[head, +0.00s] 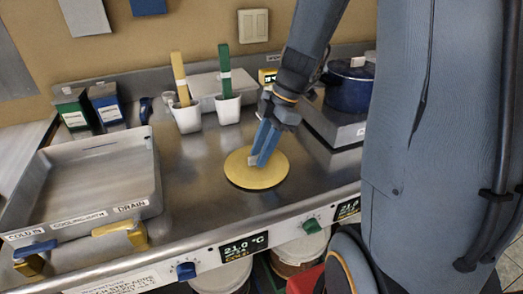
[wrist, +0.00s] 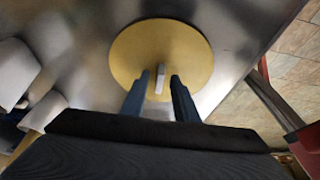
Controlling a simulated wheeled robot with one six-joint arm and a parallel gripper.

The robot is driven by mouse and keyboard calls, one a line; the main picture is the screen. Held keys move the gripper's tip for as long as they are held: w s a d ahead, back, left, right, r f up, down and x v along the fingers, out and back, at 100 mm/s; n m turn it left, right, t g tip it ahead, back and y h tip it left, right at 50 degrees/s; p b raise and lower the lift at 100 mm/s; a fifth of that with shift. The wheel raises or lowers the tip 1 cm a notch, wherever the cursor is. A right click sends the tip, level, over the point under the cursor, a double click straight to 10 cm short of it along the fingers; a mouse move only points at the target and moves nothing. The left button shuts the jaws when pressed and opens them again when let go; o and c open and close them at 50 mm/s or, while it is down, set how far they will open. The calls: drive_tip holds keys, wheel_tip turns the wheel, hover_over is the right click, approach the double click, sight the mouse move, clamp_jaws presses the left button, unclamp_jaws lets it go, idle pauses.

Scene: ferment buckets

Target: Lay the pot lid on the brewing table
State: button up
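The round yellow lid (head: 242,178) lies flat on the steel brewing table (head: 215,205), in the clear middle part. It also shows in the wrist view (wrist: 140,50), with a small grey upright handle (wrist: 160,77) at its centre. My gripper (head: 259,158) points down over the lid. In the wrist view its two blue fingers (wrist: 157,92) are apart, one on each side of the handle, with gaps visible between them and it. I cannot tell whether the fingertips touch the lid.
A blue pot (head: 349,92) stands on the hot plate at the right. A steel basin (head: 95,180) fills the left side. White cups (head: 228,109) with green and yellow paddles stand behind the lid. Table around the lid is clear.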

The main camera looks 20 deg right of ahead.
drive_tip(key=shift+d+r, duration=0.1)
drive_tip(key=shift+r, duration=0.4)
drive_tip(key=b+v, duration=0.1)
drive_tip(key=v, duration=1)
drive_tip(key=shift+r, duration=0.25)
